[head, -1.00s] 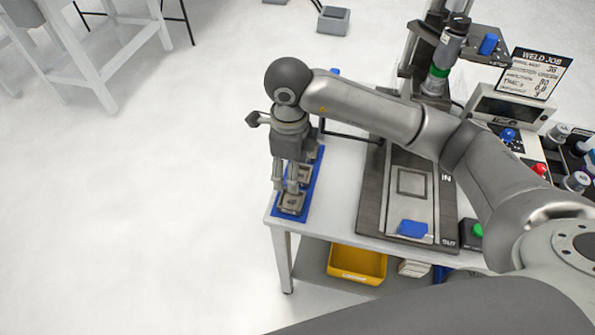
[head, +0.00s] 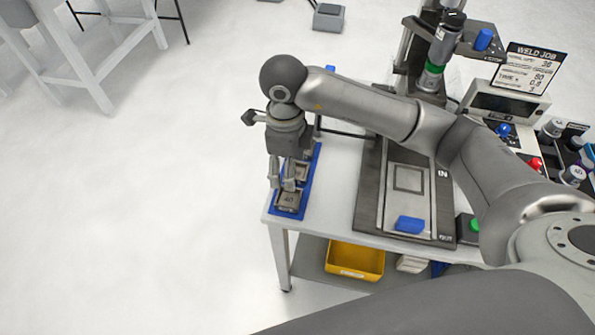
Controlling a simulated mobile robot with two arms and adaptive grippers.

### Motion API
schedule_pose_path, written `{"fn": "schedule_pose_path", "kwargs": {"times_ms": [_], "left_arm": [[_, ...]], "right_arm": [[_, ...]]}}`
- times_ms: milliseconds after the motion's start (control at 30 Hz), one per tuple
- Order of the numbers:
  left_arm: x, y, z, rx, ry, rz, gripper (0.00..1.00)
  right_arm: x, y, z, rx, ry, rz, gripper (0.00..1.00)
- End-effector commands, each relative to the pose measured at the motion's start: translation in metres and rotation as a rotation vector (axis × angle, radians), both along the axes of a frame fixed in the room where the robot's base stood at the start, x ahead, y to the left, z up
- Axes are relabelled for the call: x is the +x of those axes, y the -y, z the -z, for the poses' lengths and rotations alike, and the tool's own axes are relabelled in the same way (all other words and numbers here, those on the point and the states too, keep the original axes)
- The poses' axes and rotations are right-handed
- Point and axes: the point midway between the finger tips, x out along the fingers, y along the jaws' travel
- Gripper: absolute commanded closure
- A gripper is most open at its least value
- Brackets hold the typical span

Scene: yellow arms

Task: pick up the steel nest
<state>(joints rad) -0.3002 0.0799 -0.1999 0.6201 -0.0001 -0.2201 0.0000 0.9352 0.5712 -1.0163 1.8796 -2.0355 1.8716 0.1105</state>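Small grey steel nests sit in a row on a blue tray (head: 302,208) at the left end of the white table. The front nest (head: 289,199) shows most clearly, with dark marks on its top. Another nest (head: 301,171) lies behind it, partly covered by my gripper. My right gripper (head: 281,185) points down over the tray, just behind and above the front nest. Its two fingers look apart, with nothing seen between them. Whether a fingertip touches a nest cannot be told. My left gripper is not in view.
A dark fixture plate (head: 445,205) with a blue block (head: 409,225) lies right of the tray. A welder with a display (head: 505,104) and a "WELD JOB" sign (head: 528,68) stand behind. A yellow bin (head: 355,261) is on the shelf below. Open floor lies left.

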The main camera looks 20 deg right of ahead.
Motion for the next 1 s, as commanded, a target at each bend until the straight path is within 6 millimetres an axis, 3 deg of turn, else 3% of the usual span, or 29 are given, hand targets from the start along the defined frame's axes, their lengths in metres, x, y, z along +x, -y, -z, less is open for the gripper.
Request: {"fn": "schedule_pose_path", "kwargs": {"times_ms": [167,400,600,767,1000], "left_arm": [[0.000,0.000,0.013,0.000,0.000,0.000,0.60],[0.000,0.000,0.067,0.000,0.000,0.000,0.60],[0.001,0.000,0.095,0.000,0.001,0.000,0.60],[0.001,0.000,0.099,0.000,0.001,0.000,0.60],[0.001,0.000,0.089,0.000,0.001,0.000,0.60]], "right_arm": [[0.007,0.004,0.007,-0.004,0.001,0.001,0.36],[0.044,0.027,0.023,-0.015,0.003,-0.001,0.36],[0.067,0.042,0.021,-0.006,0.003,0.001,0.36],[0.072,0.047,0.020,-0.001,0.001,0.002,0.36],[0.072,0.046,0.054,0.000,-0.002,0.001,0.36]]}}
